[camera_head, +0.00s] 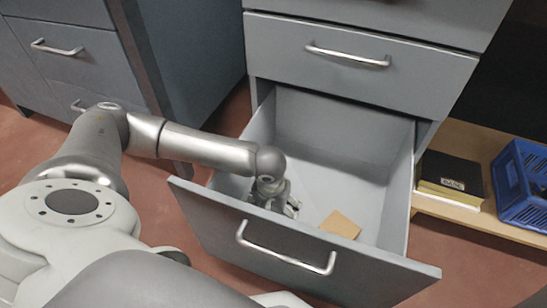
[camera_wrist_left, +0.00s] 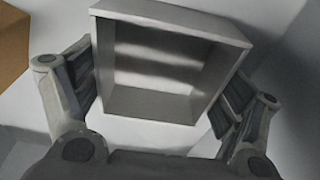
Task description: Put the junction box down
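The junction box (camera_wrist_left: 165,60) is a grey, open-fronted metal box in the left wrist view. It sits slightly tilted between the two fingers of my left gripper (camera_wrist_left: 160,105), with a finger pad against each side. In the head view my left gripper (camera_head: 274,197) reaches down inside the open drawer (camera_head: 345,150), near its front left. The box is mostly hidden there by the gripper and the drawer front. I cannot tell whether the box touches the drawer floor. My right gripper is not in view.
A tan block (camera_head: 341,224) lies on the drawer floor right of my left gripper; it also shows in the left wrist view (camera_wrist_left: 12,45). The drawer's back and right are clear. A blue crate (camera_head: 522,185) and a dark box (camera_head: 450,175) stand on a wooden shelf at right.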

